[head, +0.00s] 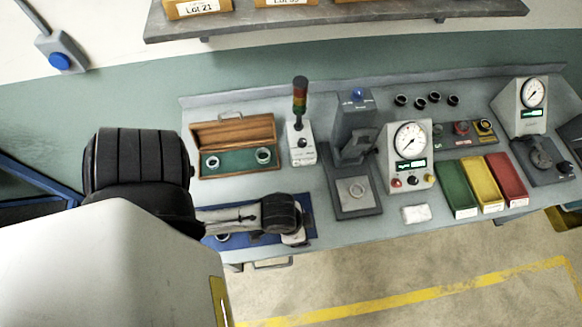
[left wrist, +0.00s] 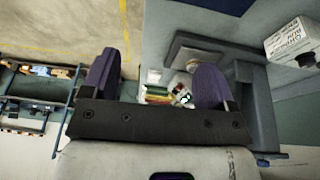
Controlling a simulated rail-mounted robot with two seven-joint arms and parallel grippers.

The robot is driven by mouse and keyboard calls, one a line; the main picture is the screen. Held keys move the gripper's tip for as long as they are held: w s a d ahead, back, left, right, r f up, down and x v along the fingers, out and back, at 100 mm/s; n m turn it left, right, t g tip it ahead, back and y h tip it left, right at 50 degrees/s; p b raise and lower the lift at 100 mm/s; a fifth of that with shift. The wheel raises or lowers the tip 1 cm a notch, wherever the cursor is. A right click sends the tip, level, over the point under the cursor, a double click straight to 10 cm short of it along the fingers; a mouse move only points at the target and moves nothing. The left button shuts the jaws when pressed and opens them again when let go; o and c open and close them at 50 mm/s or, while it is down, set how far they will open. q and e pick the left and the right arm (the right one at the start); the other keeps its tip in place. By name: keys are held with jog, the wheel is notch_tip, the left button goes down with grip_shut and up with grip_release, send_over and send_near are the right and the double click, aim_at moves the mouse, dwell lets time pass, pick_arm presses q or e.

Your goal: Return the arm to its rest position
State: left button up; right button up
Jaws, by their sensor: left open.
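My left arm comes in from the left in the head view and reaches over the front left of the bench (head: 330,225). Its dark wrist is above the blue mat (head: 233,242), and my left gripper is largely hidden under it. In the left wrist view my left gripper (left wrist: 157,62) shows two purple-grey fingers wide apart with nothing held between them. My right gripper is in neither view.
An open wooden case (head: 237,158) with rings, a signal tower (head: 301,125), a grey press-like machine (head: 354,150) and a dial gauge box (head: 408,150) stand on the bench. Green (head: 456,187), yellow (head: 482,183) and red (head: 507,178) bins lie right. Floor in front is clear.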

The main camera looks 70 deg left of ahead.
pick_arm(q)
jog(key=shift+s+a+r+y, duration=0.15)
jog(key=shift+s+a+r, duration=0.1)
jog(key=shift+s+a, duration=0.25)
jog(key=shift+s+a+r+y, duration=0.2)
jog(key=shift+s+a, duration=0.1)
jog(key=shift+s, duration=0.25)
jog(key=shift+r, duration=0.1)
notch_tip(320, 180, up, 9)
jog(key=p, duration=0.9)
jog(key=shift+c, duration=0.3)
